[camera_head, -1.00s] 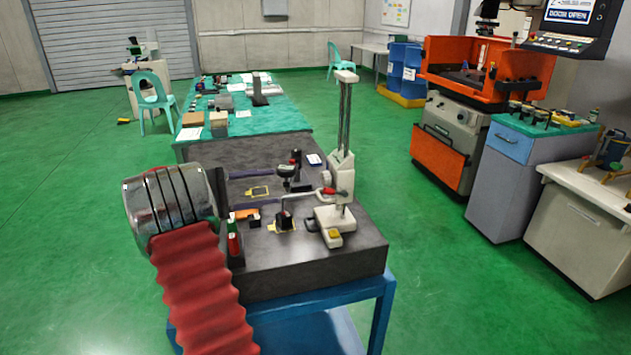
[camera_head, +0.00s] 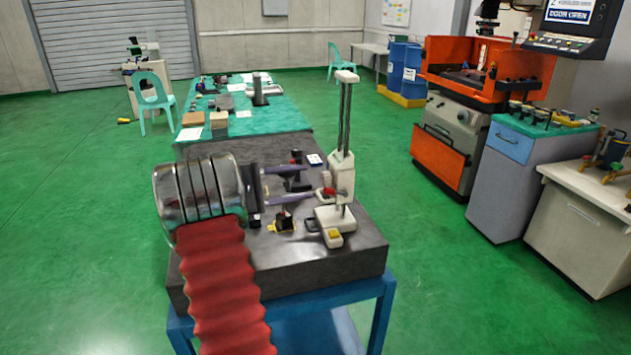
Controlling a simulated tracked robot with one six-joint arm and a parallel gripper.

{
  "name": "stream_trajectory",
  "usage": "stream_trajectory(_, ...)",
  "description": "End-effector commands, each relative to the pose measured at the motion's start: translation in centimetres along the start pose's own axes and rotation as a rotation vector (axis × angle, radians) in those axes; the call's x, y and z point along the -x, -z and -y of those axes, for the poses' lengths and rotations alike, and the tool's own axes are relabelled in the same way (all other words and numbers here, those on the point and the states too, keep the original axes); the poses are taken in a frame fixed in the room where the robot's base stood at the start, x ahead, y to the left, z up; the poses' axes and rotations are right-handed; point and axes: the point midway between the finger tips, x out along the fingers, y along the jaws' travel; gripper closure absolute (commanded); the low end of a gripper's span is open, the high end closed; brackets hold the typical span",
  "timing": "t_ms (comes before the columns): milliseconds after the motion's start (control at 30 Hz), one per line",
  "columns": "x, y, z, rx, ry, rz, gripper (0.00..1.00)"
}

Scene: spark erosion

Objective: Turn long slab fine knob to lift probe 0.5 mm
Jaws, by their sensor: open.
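The long dark slab (camera_head: 345,253) lies on a blue stand. A white column gauge (camera_head: 341,175) stands upright at its right, with a red part (camera_head: 328,193) low on its left side. A small black stand (camera_head: 296,184) with a red top sits left of the column. A small black block (camera_head: 284,222) on a yellow patch lies nearer. My gripper (camera_head: 311,182) is open, its two lavender fingers pointing right, one behind the other in depth. The black stand appears between or below them; contact cannot be told. The fine knob and probe are too small to make out.
A teal-covered table (camera_head: 270,122) with several tools adjoins behind the slab. An orange machine (camera_head: 437,146), a grey cabinet (camera_head: 480,190) and a pale bench (camera_head: 570,225) stand to the right. Green floor is clear on the left and between the slab and the cabinets.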

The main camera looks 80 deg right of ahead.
Motion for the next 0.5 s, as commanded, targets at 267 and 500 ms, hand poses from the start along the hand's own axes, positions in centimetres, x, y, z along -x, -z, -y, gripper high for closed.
stream_trajectory(267, -3.9, 0.0, 0.0, 0.000, 0.002, 0.002, 0.49)
stream_trajectory(500, -5.0, 0.0, 0.0, 0.000, 0.000, 0.000, 0.49)
